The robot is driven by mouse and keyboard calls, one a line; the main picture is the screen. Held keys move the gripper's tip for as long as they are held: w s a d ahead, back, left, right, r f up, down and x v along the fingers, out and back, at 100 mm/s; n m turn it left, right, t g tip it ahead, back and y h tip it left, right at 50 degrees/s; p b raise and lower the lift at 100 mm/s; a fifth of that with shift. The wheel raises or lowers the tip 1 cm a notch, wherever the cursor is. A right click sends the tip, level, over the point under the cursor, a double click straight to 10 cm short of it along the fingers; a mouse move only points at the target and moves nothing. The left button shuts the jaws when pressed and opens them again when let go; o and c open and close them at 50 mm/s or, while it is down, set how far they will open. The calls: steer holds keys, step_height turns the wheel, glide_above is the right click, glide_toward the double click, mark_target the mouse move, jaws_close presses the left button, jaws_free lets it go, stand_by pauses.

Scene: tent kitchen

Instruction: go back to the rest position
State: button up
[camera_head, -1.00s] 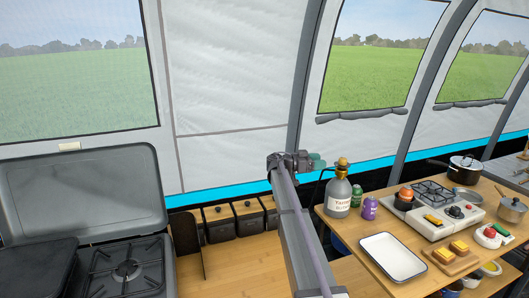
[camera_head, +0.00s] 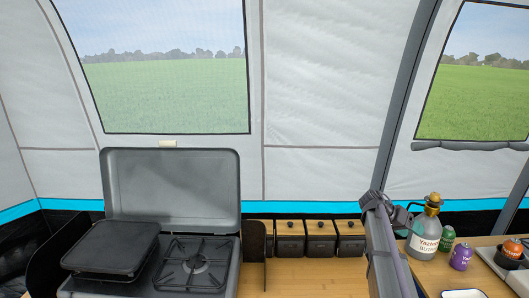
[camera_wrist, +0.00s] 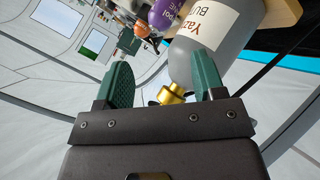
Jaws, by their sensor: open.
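My arm (camera_head: 383,240) reaches up from the bottom right of the head view. My gripper (camera_wrist: 163,75) is open in the wrist view, its two green fingers wide apart. No object is clasped between them. A grey gas bottle (camera_wrist: 225,45) with a gold valve (camera_wrist: 172,95) shows upside down beyond the fingers. In the head view the same grey bottle (camera_head: 422,245) stands upright just right of my arm's end. The gripper's fingers are hardly visible there.
A double-burner stove (camera_head: 195,262) with a raised lid and a black griddle (camera_head: 112,250) stands at left. Dark boxes with wooden lids (camera_head: 320,245) line the wall. Green (camera_head: 447,238) and purple (camera_head: 461,257) canisters stand beside the bottle. Tent walls rise behind.

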steer(key=s+a+f+n+y, duration=0.1)
steer(key=s+a+n+y, duration=0.1)
steer(key=s+a, duration=0.2)
steer(key=s+a+f+n+t+y+p, duration=0.1)
steer(key=s+a+f+n+y, duration=0.1)
steer(key=s+a, duration=0.3)
steer(key=s+a+f+n+t+y, duration=0.1)
steer(key=s+a+n+y, duration=0.1)
steer(key=s+a, duration=0.3)
steer(key=shift+s+a+f+n, duration=0.1)
steer(key=shift+s+a+n, duration=0.05)
steer(key=shift+a, duration=0.4)
steer(key=shift+s+a+f+n, duration=0.1)
steer(key=shift+a+n, duration=0.05)
steer(key=shift+a, duration=0.4)
steer(key=s+a+n+y+p, duration=0.1)
steer(key=s+a, duration=0.4)
steer(key=s+a+n+y+p, duration=0.1)
steer(key=s+a+y, duration=0.1)
steer(key=s+a, duration=0.2)
steer(key=s+a+r+n+y+p, duration=0.1)
steer(key=s+a+n+y, duration=0.1)
steer(key=s+a, duration=0.3)
steer(key=shift+s+a+t, duration=0.15)
steer(key=shift+a, duration=0.4)
steer(key=shift+s+a+t, duration=0.15)
steer(key=shift+a, duration=0.4)
steer(key=shift+w+f, duration=0.1)
